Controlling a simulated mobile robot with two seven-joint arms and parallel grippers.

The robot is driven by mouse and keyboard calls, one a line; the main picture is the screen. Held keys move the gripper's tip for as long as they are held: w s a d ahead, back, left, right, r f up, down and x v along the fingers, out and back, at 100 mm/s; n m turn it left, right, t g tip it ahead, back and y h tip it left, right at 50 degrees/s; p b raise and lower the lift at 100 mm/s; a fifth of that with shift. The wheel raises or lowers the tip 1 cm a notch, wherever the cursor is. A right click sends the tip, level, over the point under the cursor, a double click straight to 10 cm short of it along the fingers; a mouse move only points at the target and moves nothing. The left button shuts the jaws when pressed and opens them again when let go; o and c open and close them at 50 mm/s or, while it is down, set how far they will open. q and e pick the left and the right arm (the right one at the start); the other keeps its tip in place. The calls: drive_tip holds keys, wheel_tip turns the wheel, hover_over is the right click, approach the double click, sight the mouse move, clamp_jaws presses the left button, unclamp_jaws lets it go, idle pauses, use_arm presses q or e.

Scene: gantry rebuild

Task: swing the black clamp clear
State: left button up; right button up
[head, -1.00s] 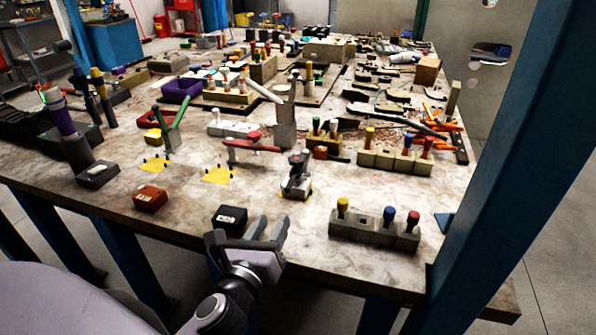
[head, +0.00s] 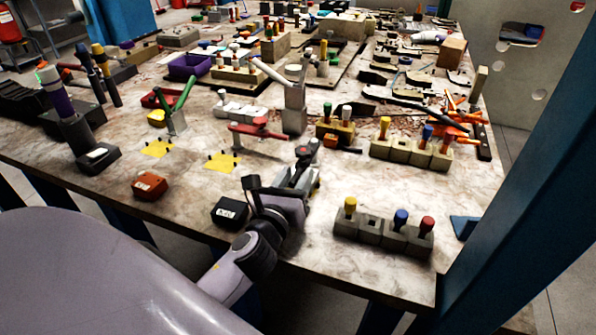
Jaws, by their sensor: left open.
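The black clamp (head: 305,152) stands near the front middle of the table, right of the red clamp. Its dark upper end shows just beyond my left gripper, and its lower part is mostly hidden behind the gripper. My left gripper (head: 297,180) is open and reaches over the front edge with its fingers at the near side of the clamp. I cannot tell whether the fingers touch it or stand around its handle. My right gripper is not in view.
A red clamp (head: 262,130) and a green-handled clamp (head: 178,110) stand behind and to the left. A black box (head: 230,212) sits close beside my left gripper. A grey block with coloured pegs (head: 383,238) stands to the right. A blue post (head: 530,180) rises at the right.

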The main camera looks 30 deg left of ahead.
use_arm(q)
drive_tip(key=shift+x, duration=0.8)
drive_tip(key=shift+c, duration=0.3)
clamp_jaws()
drive_tip(key=shift+w+d+f+n+y, duration=0.1)
drive_tip(key=shift+d+f+n+y, duration=0.05)
drive_tip(key=shift+d+n+y, duration=0.2)
drive_tip(key=shift+w+d+n+g+y+b, duration=0.15)
drive_tip(key=shift+d+n+g+y+b, duration=0.35)
drive_tip(key=shift+y, duration=0.45)
drive_tip(key=shift+w+d+n+g+y+b, duration=0.3)
drive_tip(key=shift+d+n+y, duration=0.3)
drive_tip(key=shift+y, duration=0.3)
drive_tip(key=shift+a, duration=0.1)
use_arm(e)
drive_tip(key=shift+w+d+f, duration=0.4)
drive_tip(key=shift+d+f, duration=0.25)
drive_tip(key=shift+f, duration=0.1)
use_arm(q)
drive_tip(key=shift+o, duration=0.3)
unclamp_jaws()
